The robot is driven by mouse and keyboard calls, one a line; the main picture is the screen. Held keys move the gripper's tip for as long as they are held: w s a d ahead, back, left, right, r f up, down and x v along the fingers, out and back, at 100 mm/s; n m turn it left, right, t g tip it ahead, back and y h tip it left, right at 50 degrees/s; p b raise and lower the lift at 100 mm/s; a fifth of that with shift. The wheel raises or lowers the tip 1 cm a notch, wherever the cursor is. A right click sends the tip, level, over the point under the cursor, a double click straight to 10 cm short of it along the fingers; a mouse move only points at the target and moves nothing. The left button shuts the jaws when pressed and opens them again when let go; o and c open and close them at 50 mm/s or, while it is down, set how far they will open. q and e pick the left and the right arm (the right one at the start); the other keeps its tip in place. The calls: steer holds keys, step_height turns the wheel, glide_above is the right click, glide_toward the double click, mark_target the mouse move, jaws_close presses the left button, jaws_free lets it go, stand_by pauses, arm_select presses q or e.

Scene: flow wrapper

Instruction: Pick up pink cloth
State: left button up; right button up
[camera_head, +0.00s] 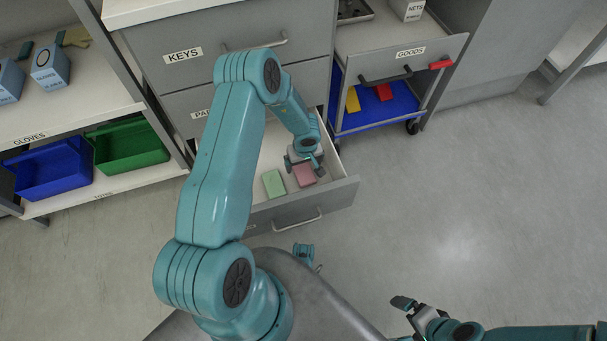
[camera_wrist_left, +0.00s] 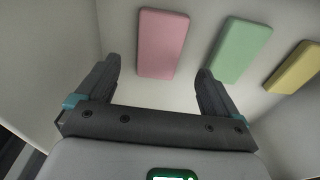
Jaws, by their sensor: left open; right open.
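The pink cloth (camera_head: 305,174) lies flat in the open lower drawer, near its right end in the head view. It also shows in the left wrist view (camera_wrist_left: 162,43), folded into a rectangle. My left gripper (camera_head: 303,163) reaches into the drawer just above the cloth. In the wrist view its two fingers (camera_wrist_left: 157,85) are spread apart with nothing between them, and the pink cloth lies beyond the fingertips. My right gripper (camera_head: 402,318) is at the lower right over the floor, away from the drawer, open and empty.
A green cloth (camera_head: 273,183) lies beside the pink one, and a yellow cloth (camera_wrist_left: 296,68) lies past it. The drawer front (camera_head: 300,207) and side walls surround them. A cart with a blue tray (camera_head: 393,108) stands to the right. The floor at right is clear.

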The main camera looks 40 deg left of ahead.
arm_select(q)
step_height(320, 180, down, 5)
steer(key=b, duration=0.3)
steer(key=shift+w+f, duration=0.1)
steer(key=c, duration=1.1)
steer(key=shift+r, duration=0.2)
